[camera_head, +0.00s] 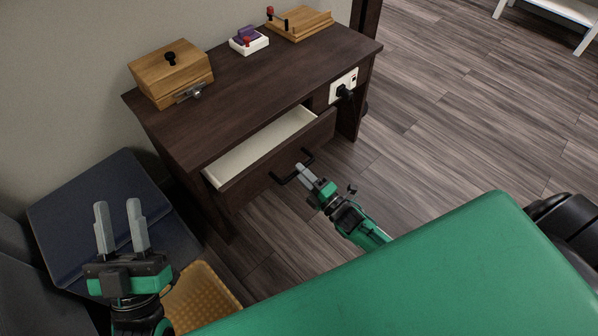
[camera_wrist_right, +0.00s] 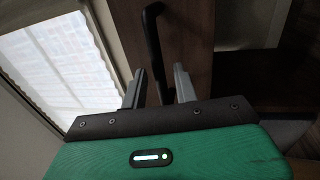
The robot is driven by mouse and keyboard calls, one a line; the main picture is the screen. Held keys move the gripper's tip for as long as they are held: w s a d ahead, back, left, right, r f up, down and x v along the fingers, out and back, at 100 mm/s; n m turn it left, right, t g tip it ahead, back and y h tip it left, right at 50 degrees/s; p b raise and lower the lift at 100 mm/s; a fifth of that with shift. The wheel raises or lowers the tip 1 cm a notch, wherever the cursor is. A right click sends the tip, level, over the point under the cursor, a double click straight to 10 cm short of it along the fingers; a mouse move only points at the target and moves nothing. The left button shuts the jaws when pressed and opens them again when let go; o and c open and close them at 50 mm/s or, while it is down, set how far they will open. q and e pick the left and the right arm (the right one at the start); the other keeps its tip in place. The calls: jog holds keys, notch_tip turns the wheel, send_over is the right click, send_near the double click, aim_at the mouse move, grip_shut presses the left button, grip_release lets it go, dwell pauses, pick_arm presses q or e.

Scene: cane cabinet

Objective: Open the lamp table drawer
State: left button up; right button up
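The dark wood lamp table (camera_head: 240,85) stands against the wall in the head view. Its drawer (camera_head: 275,163) is pulled partly out, and the pale inside shows. A black bar handle (camera_head: 288,178) is on the drawer front. In the right wrist view, the handle (camera_wrist_right: 153,40) runs down between the two separated fingertips (camera_wrist_right: 159,82); firm contact cannot be made out. My left gripper (camera_head: 121,213) is open and empty at the lower left, away from the table.
On the tabletop are a wooden box (camera_head: 170,72), a white tray with a purple item (camera_head: 248,40) and a wooden stand (camera_head: 298,22). A dark blue chair (camera_head: 95,210) stands left.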

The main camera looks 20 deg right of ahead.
pick_arm(q)
jog(key=shift+s+a+r+t, duration=0.2)
jog(key=shift+r+t, duration=0.2)
jog(key=shift+r, duration=0.1)
pick_arm(e)
jog(key=shift+x, duration=0.8)
jog(key=shift+c, duration=0.4)
grip_shut()
jog(key=shift+s, duration=0.15)
